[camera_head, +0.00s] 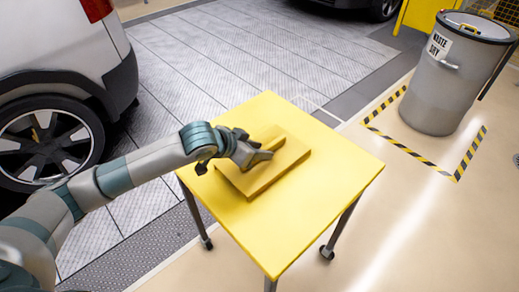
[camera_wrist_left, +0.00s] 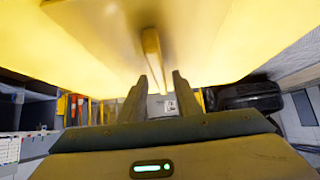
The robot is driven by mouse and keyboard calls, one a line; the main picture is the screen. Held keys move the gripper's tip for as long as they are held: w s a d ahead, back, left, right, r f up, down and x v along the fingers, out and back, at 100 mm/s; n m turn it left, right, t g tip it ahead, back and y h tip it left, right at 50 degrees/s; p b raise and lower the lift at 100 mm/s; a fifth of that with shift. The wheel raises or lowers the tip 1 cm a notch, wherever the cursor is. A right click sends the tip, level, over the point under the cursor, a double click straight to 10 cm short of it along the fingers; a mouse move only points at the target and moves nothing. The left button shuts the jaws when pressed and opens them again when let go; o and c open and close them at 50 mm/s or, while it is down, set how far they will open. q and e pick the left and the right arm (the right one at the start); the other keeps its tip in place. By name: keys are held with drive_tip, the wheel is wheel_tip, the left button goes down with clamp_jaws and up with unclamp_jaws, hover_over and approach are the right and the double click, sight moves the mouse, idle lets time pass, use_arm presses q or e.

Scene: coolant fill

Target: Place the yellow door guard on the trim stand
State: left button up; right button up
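The yellow door guard (camera_head: 247,180) is a flat panel with a raised bar on its upper face. It lies on the yellow table-like trim stand (camera_head: 325,208), near the middle of its top and towards the left. My left gripper (camera_head: 268,148) is at the raised bar. In the left wrist view the bar (camera_wrist_left: 152,48) reaches down between the two fingers (camera_wrist_left: 159,80), which stand apart with a gap visible on the bar's right. The fingers look open around the bar, and part of the contact is hidden. My right gripper is not in view.
A grey waste bin (camera_head: 445,85) stands at the back right inside black-and-yellow floor markings. A white vehicle (camera_head: 45,50) is at the left. The stand's right and front top is bare. It has legs with casters (camera_head: 327,253).

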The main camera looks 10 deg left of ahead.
use_arm(q)
drive_tip(key=shift+r, duration=0.1)
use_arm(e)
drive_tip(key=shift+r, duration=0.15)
